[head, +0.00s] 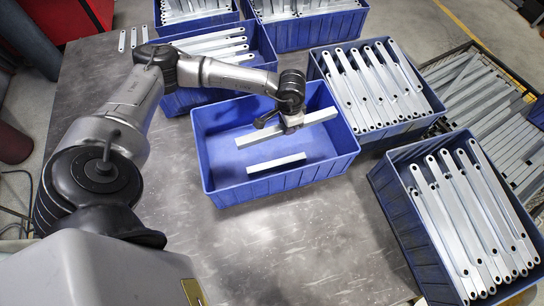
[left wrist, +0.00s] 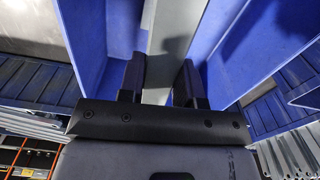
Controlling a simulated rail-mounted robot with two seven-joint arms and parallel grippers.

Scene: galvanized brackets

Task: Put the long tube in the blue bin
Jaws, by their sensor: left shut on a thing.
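The blue bin (head: 225,190) stands open in the middle of the table. My left gripper (head: 291,124) reaches over the bin and is shut on the long grey tube (head: 258,137). The tube lies within the bin's outline, slanting up toward the right wall; I cannot tell whether it touches the floor. A shorter tube (head: 276,162) lies in the bin, nearer the front. In the left wrist view the fingers (left wrist: 160,84) stand either side of the long tube (left wrist: 176,28), with blue bin walls (left wrist: 98,50) beyond. My right gripper is not in view.
Blue crates of galvanized brackets stand behind (head: 262,45) and right (head: 318,68) of the bin, with another crate (head: 400,235) at the front right. A few loose brackets (head: 133,38) lie at the back left. The table (head: 290,245) is clear in front.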

